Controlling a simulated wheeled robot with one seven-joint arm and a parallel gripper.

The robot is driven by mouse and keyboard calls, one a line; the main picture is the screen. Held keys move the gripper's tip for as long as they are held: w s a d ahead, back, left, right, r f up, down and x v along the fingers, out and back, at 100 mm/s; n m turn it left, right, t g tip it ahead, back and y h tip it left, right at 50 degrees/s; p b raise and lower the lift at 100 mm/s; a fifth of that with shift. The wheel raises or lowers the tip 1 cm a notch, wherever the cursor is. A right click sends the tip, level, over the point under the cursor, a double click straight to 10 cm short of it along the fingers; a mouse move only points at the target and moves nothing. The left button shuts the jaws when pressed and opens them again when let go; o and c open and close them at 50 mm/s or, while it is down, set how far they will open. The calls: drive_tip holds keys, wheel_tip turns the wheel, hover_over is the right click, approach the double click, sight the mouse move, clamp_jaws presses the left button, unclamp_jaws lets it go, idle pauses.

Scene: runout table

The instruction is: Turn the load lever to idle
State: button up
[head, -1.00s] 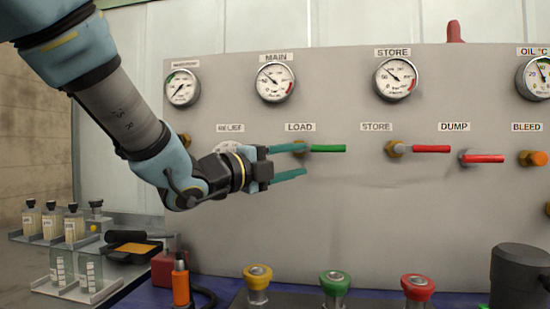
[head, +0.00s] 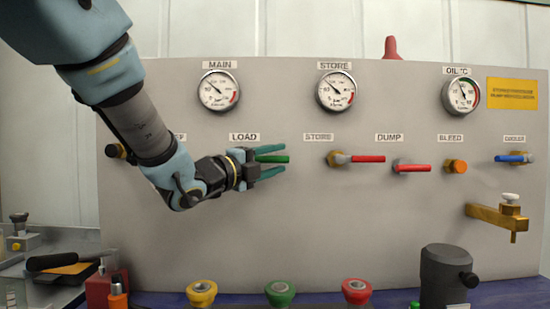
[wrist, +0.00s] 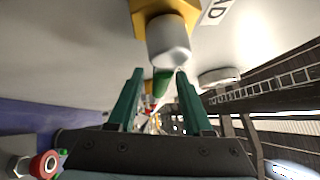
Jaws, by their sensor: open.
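The load lever (head: 272,159) is a green handle under the LOAD label (head: 244,137), pointing level to the right in the head view. Its hub is hidden behind my gripper there. My gripper (head: 283,158) is open, with one teal finger above the lever and one below it in that view. In the wrist view the green lever (wrist: 161,83) shows between the two fingertips (wrist: 159,72), just past the silver hub (wrist: 168,42) and brass fitting (wrist: 165,14). I cannot tell whether either finger touches the lever.
The red store lever (head: 367,158) and red dump lever (head: 413,168) stick out to the right on the same grey panel (head: 330,230). A brass tap (head: 495,216) juts out farther right. Yellow, green and red knobs (head: 280,292) stand below.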

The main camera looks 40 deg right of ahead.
clamp_jaws()
idle(0.4)
idle(1.0)
